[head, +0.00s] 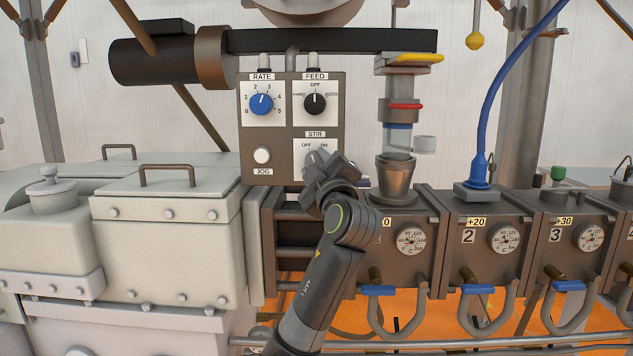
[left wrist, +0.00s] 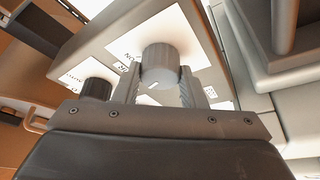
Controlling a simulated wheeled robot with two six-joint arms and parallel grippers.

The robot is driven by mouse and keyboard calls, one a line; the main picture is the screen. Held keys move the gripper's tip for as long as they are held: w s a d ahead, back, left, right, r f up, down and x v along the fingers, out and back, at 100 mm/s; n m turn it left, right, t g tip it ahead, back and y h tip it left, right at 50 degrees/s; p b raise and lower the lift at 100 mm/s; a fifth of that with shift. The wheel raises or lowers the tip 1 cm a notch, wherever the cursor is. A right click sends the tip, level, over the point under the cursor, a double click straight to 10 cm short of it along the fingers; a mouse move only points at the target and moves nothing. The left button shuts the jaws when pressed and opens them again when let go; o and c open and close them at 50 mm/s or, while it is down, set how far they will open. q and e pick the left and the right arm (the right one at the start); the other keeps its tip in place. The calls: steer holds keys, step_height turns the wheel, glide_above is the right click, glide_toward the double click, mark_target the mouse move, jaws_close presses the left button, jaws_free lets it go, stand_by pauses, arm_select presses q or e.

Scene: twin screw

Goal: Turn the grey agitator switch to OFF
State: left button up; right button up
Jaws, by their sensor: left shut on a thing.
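The grey agitator switch (left wrist: 160,62) is a round knob on a white plate, seen in the left wrist view between my left gripper's fingers. In the head view it sits under the STIR label (head: 315,134), with OFF marked at left and ON at right. My left gripper (head: 322,172) is in front of it there and hides most of it, so I cannot read its setting. In the left wrist view my left gripper (left wrist: 160,84) is shut on the knob, one finger on each side. A white line shows on the knob. My right gripper is not in view.
The control box (head: 270,135) also bears a blue RATE knob (head: 261,104), a black FEED knob (head: 314,104) just above the switch, and a white JOG button (head: 262,155). A metal funnel (head: 395,180) stands close to the right of my gripper.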

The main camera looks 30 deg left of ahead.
arm_select(q)
steer(key=shift+n+g+b, duration=0.5)
steer(key=shift+n+b, duration=0.1)
steer(key=shift+n, duration=0.7)
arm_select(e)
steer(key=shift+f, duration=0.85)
arm_select(q)
steer(key=shift+r, duration=0.1)
steer(key=o, duration=1)
steer(key=b+v, duration=0.2)
steer(key=v, duration=0.6)
steer(key=b+v, duration=0.2)
steer(key=v, duration=0.7)
steer(key=shift+s+d+r+b, duration=0.15)
steer(key=shift+d+r+b, duration=0.05)
steer(key=shift+b, duration=0.1)
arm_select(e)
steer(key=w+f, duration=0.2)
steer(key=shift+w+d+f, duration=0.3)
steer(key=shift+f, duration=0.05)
